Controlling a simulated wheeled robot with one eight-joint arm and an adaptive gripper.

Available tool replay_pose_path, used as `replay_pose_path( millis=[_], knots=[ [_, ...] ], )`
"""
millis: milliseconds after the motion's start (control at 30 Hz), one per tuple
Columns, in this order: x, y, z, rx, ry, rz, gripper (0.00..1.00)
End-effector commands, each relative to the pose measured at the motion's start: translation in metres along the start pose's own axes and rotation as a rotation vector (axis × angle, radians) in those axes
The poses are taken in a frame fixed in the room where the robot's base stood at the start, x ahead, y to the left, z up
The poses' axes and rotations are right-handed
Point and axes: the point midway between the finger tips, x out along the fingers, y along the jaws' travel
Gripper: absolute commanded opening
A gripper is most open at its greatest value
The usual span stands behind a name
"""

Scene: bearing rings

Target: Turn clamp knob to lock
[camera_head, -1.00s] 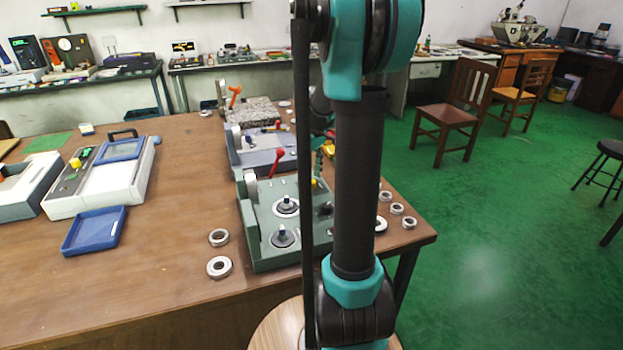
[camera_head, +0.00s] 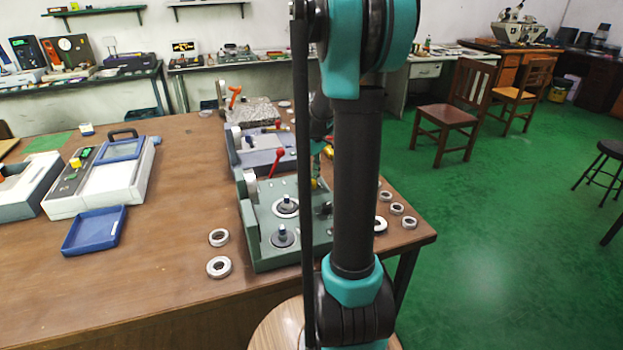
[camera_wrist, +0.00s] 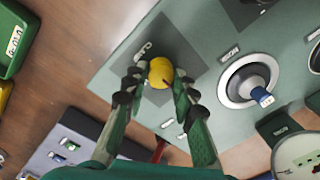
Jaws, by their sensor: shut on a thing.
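The yellow clamp knob (camera_wrist: 160,72) sits on a dark square patch of the green fixture plate (camera_wrist: 205,40) in the wrist view. My gripper (camera_wrist: 158,88) has its two fingers on either side of the knob and is shut on it. In the head view the green fixture (camera_head: 290,255) stands near the table's front right edge. There my arm hides most of the gripper, and only a small yellow spot shows beside the arm.
Several metal rings, one of them a ring (camera_head: 219,267), lie on the table left and right of the fixture. A grey-blue fixture with a red lever (camera_head: 276,160) stands behind it. A blue tray (camera_head: 95,231) lies on the left.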

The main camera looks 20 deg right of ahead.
Motion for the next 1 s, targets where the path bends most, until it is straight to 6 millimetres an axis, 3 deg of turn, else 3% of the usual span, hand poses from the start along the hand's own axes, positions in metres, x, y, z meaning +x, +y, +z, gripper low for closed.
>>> replay_pose_path(
  millis=[367, 1000],
  knots=[
    [-0.0002, 0.0006, 0.0003, 0.118, 0.004, 0.0, 0.0],
    [-0.0003, 0.0015, 0.0016, 0.697, 0.026, 0.0, 0.0]
  ],
)
